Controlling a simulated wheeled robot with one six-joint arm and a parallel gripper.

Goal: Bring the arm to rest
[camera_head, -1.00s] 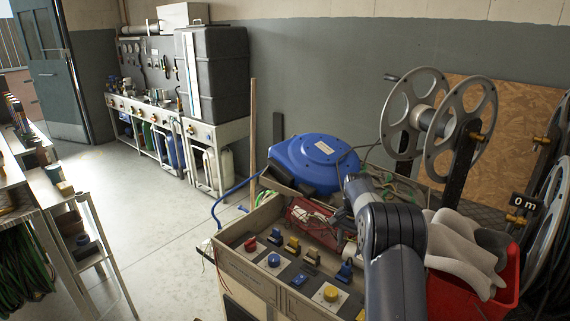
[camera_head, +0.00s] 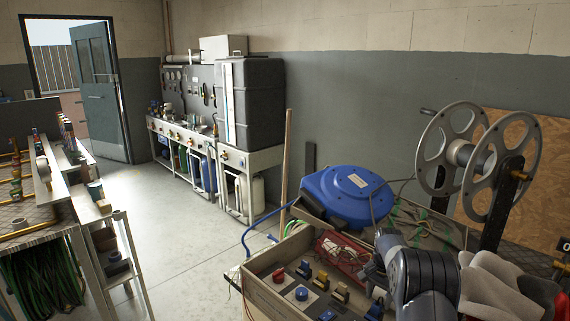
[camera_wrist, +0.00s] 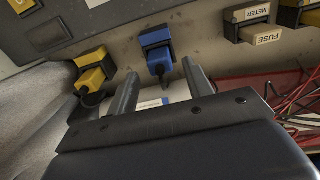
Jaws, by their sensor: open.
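My gripper (camera_wrist: 160,85) is open in the wrist view. Its two fingers point toward a panel with plugs, and nothing is held between them. A blue plug (camera_wrist: 159,60) sits in the panel just beyond the fingertips, near the right finger; I cannot tell whether they touch. A yellow plug (camera_wrist: 93,72) is left of the left finger. In the camera_head view my arm (camera_head: 424,272) is bent over the right side of the plug box (camera_head: 262,290), and its fingers are mostly hidden behind its links.
A blue hose reel (camera_head: 345,195) lies behind the box. A large metal reel (camera_head: 505,165) stands at right beside grey cloth (camera_head: 490,285). Red wires (camera_wrist: 292,100) lie right of the fingers. A shelf rack (camera_head: 125,265) stands left; the floor (camera_head: 195,250) between is clear.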

